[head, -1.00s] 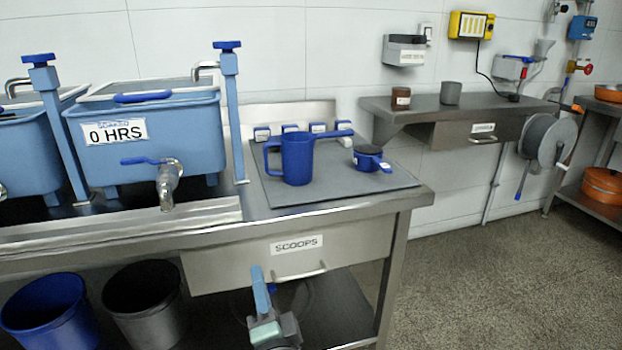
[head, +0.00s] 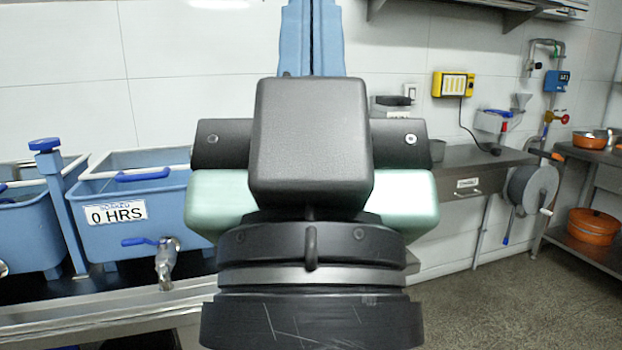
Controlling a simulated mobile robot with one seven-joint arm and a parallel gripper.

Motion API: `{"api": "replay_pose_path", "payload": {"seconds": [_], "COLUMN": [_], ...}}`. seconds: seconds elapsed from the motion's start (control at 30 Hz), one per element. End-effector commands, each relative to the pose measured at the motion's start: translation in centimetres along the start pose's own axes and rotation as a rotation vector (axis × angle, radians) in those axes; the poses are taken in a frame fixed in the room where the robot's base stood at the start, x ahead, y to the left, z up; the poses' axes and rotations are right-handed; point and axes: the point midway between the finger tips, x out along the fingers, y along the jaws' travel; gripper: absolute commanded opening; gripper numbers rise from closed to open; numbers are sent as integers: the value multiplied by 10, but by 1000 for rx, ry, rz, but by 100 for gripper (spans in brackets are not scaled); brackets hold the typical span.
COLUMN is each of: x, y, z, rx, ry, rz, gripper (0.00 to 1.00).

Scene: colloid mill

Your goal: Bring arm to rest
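My gripper (head: 313,35) stands upright in the middle of the head view, close to the camera and seen from its back. Its dark housing and pale green body fill the centre. Its light blue fingers point up and lie together, with no clear gap and nothing seen between them. Their tips reach the top edge of the picture. The gripper hides most of the bench's right part, including where the blue jug and small blue cup stood.
Blue tanks stand at the left, one labelled 0 HRS (head: 118,213), with a tap (head: 166,262). The floor (head: 500,300) at the lower right is clear.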

Motion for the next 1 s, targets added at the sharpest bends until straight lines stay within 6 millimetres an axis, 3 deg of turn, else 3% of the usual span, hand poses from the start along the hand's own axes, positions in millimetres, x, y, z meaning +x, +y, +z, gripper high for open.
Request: {"api": "replay_pose_path", "payload": {"seconds": [0.03,0.6,0.8,1.0], "x": [24,149,168,170], "y": [0,0,0,0], "z": [-23,-139,-158,-160], "rx": [1,4,5,5], "ry": [0,-2,-2,-2], "rz": [-1,-3,-3,-3], "gripper": [0,0,0,0]}}
